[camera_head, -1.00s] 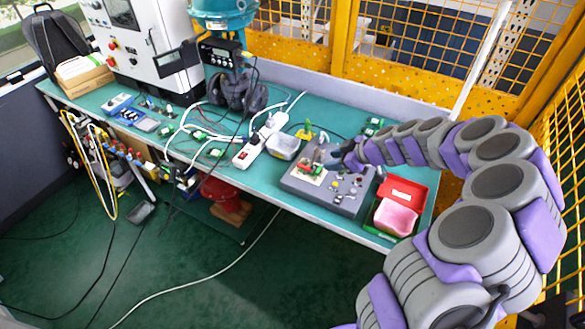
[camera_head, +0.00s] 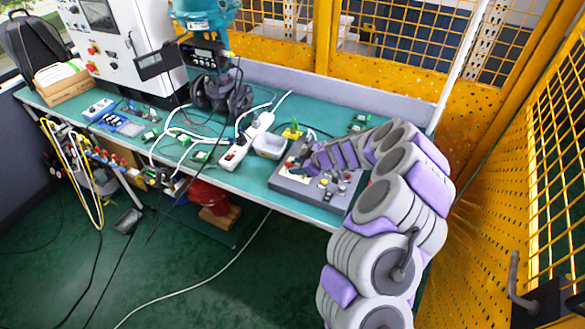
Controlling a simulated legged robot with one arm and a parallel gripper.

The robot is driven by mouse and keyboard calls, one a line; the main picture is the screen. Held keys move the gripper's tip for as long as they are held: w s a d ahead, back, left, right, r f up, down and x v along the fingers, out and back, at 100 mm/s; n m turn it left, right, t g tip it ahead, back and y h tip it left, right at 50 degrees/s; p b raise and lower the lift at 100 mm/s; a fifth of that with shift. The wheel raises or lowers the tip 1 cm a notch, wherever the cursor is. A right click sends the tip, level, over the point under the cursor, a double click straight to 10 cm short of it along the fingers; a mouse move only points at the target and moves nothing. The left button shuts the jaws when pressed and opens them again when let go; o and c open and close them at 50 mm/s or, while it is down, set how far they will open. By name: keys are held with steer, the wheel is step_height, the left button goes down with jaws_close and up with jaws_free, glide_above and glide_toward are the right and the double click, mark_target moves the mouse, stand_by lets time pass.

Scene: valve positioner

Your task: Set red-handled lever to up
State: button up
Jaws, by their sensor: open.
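The grey control box (camera_head: 307,193) lies on the teal bench, with small buttons and knobs on its top. A small red part (camera_head: 291,165), which looks like the red-handled lever, shows near its back left. Its exact position is too small to tell. My gripper (camera_head: 305,166) is open, at the end of my arm, which reaches in from the right. It is low over the back of the box, close to the right of the red part. I cannot tell whether they touch. My arm and gripper hide the back right of the box.
Yellow mesh fencing (camera_head: 385,85) closes the back and right. The floor (camera_head: 235,285) in front is mostly clear.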

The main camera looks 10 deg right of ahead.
mark_target(292, 166)
steer(key=shift+x, duration=1.8)
steer(key=shift+a, duration=0.1)
jaws_close()
